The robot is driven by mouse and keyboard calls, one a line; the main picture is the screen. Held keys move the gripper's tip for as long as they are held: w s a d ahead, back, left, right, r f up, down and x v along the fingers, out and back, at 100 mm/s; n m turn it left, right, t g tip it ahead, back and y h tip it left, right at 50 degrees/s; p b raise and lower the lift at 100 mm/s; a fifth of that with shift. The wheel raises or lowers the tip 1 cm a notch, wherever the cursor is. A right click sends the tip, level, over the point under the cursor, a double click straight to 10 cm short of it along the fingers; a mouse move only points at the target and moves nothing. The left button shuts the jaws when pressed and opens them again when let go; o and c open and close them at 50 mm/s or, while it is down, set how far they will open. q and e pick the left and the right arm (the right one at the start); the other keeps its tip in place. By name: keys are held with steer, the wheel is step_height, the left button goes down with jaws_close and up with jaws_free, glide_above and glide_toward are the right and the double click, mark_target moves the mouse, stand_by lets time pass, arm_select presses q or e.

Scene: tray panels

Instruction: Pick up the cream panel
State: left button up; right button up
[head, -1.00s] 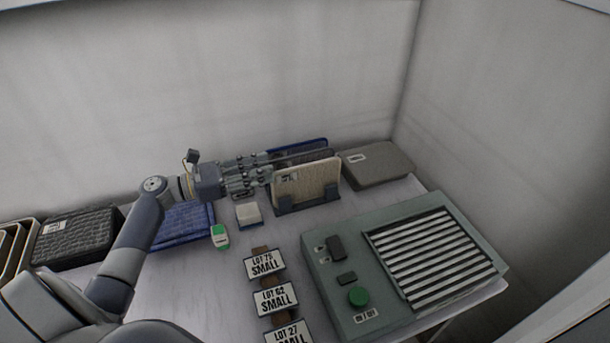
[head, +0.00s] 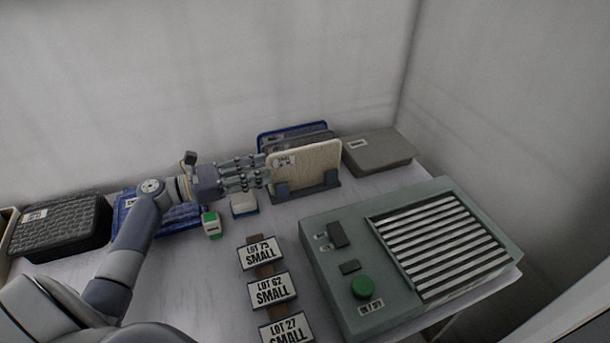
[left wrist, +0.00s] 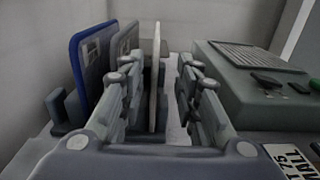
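The cream panel (head: 306,166) stands upright in a dark slotted rack (head: 322,188), with a small label at its upper left. In the left wrist view its edge (left wrist: 155,80) shows as a thin pale strip. My left gripper (head: 266,173) is at the panel's left edge. In the left wrist view my left gripper (left wrist: 160,92) is open, with one finger on each side of the panel and visible gaps. A grey panel (left wrist: 124,45) and a blue-rimmed panel (left wrist: 92,55) stand behind the cream one. My right gripper is not in view.
A grey-green machine (head: 340,290) with a green button stands at the front right. A grey case (head: 380,155) lies right of the rack. A small white block (head: 243,204), a green-white item (head: 211,224) and lot signs (head: 260,252) lie in front. A wall closes the back.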

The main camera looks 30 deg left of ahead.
mark_target(279, 166)
arm_select(q)
steer(key=x, duration=0.5)
steer(key=shift+w+d+f+p, duration=0.15)
steer(key=shift+w+f+p, duration=0.05)
steer(key=shift+w+p, duration=0.15)
steer(key=p+x, duration=0.1)
steer(key=x, duration=0.4)
steer(key=shift+w+r, duration=0.2)
steer(key=shift+w, duration=0.05)
jaws_close()
